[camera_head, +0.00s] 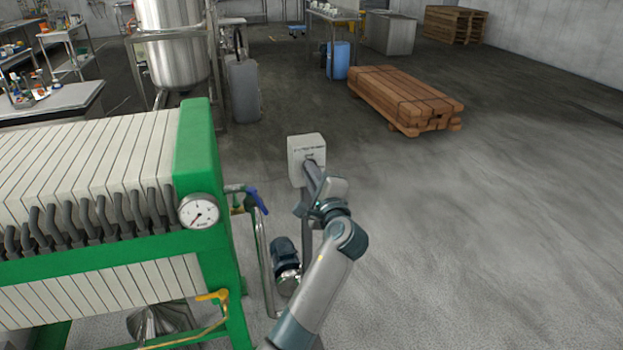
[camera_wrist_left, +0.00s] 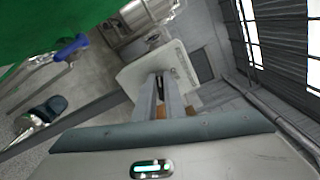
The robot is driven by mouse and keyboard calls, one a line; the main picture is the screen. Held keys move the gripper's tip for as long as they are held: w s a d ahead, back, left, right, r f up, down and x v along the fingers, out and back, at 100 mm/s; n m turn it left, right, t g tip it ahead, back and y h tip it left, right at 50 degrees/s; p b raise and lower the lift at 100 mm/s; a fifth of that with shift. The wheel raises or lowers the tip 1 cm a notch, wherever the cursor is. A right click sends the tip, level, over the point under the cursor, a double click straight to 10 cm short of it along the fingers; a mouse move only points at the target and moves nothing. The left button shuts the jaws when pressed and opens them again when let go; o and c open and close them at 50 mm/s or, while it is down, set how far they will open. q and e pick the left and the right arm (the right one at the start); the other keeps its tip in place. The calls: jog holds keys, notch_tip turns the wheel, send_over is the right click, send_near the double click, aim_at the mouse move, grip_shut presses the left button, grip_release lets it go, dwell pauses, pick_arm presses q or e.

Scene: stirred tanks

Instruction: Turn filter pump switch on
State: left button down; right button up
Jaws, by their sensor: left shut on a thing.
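The filter pump switch box (camera_head: 306,147) is pale, stands on a post beside the green filter press, and has small dark lettering on its face. My left gripper (camera_head: 312,172) is at the front of this box. In the left wrist view the box (camera_wrist_left: 178,58) fills the middle, and my left gripper (camera_wrist_left: 160,82) has its two fingers close together on a small dark switch knob (camera_wrist_left: 160,79). The fingers mostly hide the knob, so its setting cannot be read. My right gripper is in neither view.
The green filter press (camera_head: 198,135) with pale plates and a round gauge (camera_head: 199,211) stands at the left. A blue-handled valve (camera_head: 257,200) and a pump motor (camera_head: 286,256) are close to my left arm. Stacked planks (camera_head: 405,98) lie behind. The floor at right is clear.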

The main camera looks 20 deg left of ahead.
pick_arm(q)
jog(key=shift+f+n+b, duration=0.15)
jog(key=shift+n+b, duration=0.45)
jog(key=shift+n, duration=0.45)
jog(key=shift+f+n+b, duration=0.15)
jog(key=shift+n+b, duration=0.45)
jog(key=shift+n, duration=0.45)
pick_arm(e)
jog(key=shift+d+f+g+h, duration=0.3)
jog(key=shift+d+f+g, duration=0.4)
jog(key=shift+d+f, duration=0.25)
pick_arm(q)
jog(key=c, duration=1.8)
grip_release()
jog(key=shift+a, duration=0.1)
jog(key=shift+c, duration=0.2)
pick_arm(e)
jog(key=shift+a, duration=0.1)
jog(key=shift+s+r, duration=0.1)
